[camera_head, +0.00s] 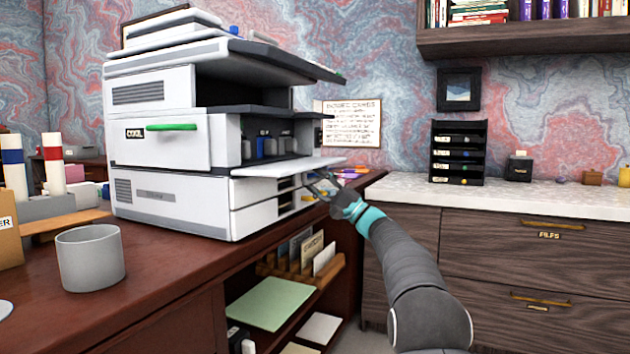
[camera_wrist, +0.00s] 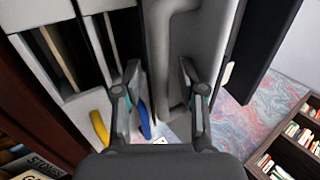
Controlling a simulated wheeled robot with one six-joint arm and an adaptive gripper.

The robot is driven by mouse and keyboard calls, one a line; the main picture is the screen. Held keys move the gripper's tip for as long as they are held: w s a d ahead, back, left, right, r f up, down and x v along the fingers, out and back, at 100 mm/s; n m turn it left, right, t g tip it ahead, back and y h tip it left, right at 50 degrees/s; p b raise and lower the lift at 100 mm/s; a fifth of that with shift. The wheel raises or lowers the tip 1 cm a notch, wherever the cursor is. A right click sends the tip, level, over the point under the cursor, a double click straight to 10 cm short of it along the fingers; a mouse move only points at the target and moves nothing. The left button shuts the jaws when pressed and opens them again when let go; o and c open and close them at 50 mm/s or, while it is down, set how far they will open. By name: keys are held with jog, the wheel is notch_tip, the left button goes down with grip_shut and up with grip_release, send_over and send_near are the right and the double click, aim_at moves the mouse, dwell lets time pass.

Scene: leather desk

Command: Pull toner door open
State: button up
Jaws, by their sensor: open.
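The white printer (camera_head: 165,150) stands on the desk with its right-hand front bay open, showing several dark toner cartridges (camera_head: 268,146). A flat white door panel (camera_head: 288,168) juts out level below the bay, and I take it to be the toner door. My gripper (camera_head: 324,188) is open just below the panel's outer right part. In the wrist view my fingers (camera_wrist: 159,66) are apart, with a pale grey, handle-like bar (camera_wrist: 173,60) in the gap between them. I cannot tell whether either finger touches it.
Shelves with files and paper (camera_head: 270,303) sit under the red-brown desk (camera_head: 150,290). A grey cup (camera_head: 90,257) stands at left. A white-topped cabinet (camera_head: 480,193) is on the right. Coloured items (camera_head: 350,173) lie on the desk beyond my gripper.

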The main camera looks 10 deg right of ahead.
jog(key=v, duration=1.1)
jog(key=shift+d, duration=0.25)
jog(key=shift+s, duration=0.1)
